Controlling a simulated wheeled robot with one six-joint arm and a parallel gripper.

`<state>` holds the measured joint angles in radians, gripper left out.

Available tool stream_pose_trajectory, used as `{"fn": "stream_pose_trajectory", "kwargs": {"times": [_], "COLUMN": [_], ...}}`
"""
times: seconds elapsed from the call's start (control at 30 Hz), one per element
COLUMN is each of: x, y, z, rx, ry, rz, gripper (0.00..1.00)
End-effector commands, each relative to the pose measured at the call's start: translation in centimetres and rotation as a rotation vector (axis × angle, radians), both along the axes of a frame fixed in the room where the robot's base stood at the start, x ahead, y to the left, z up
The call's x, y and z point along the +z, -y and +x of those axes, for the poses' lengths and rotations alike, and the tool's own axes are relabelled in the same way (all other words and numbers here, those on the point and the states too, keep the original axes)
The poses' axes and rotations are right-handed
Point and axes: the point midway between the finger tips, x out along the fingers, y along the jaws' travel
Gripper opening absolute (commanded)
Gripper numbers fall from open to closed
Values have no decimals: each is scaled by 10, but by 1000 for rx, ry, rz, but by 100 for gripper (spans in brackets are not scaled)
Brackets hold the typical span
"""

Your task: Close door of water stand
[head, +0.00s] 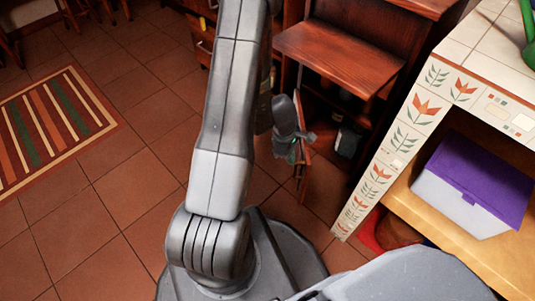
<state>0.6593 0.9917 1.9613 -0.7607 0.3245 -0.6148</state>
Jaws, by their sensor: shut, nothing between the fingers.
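The water stand (340,58) is a dark reddish wood cabinet at the top centre, with a flat ledge and an open lower compartment. Its door appears to be the narrow wooden panel (308,182) standing out from the lower compartment, seen almost edge-on. My gripper (302,138) is in front of the stand, by the upper end of this panel. It is shut and empty. The arm hides part of the stand's left side, and I cannot tell whether the gripper touches the door.
A tiled counter (420,100) with flower patterns stands close on the right. A purple-lidded box (478,180) sits on its shelf. A striped rug (52,130) lies on the left; the tiled floor between is clear.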

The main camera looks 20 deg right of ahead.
Motion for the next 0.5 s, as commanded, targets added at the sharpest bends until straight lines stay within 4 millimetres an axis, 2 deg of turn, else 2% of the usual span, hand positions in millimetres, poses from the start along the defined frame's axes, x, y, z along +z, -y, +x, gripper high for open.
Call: {"fn": "stream_pose_trajectory", "kwargs": {"times": [0.03,0.2,0.5], "x": [-1,3,5], "y": [14,55,113], "z": [-9,-28,-42], "rx": [31,169,354], "ry": [1,0,0], "rz": [-1,0,0], "gripper": [0,0,0]}}
